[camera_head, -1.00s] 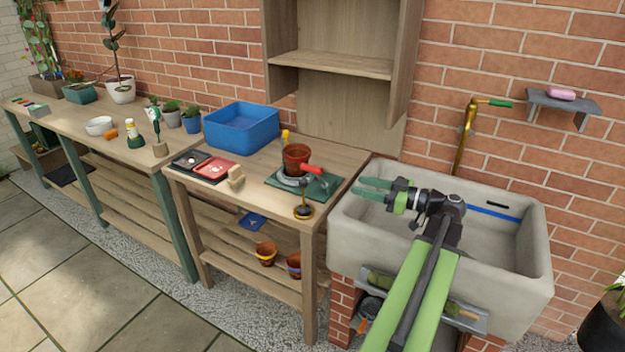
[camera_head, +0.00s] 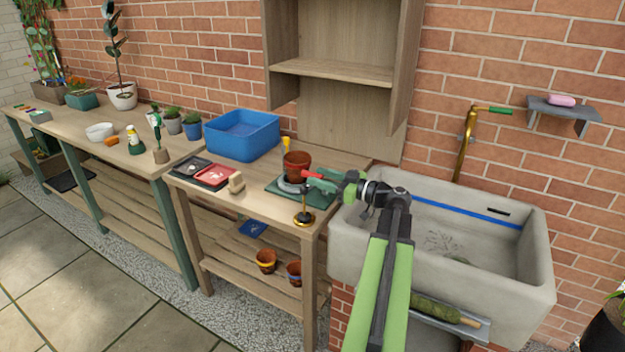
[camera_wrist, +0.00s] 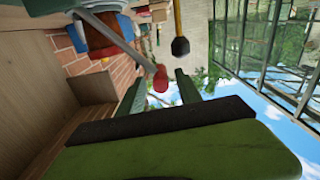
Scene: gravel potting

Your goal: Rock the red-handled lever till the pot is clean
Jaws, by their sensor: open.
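A brown terracotta pot (camera_head: 297,165) stands on a grey base on a green mat (camera_head: 318,196) on the middle bench. The red lever handle (camera_head: 313,174) points right from beside the pot, toward my gripper (camera_head: 333,178). In the wrist view the red handle (camera_wrist: 160,79) is the end of a grey lever (camera_wrist: 118,38). It lies between the tips of my open green gripper (camera_wrist: 157,90), with gaps showing at the sides. The pot's inside cannot be made out.
A stone sink (camera_head: 480,240) lies under my arm at right. A yellow-handled tool (camera_head: 286,146) is behind the pot. A blue tub (camera_head: 241,135) and red tray (camera_head: 216,175) are left.

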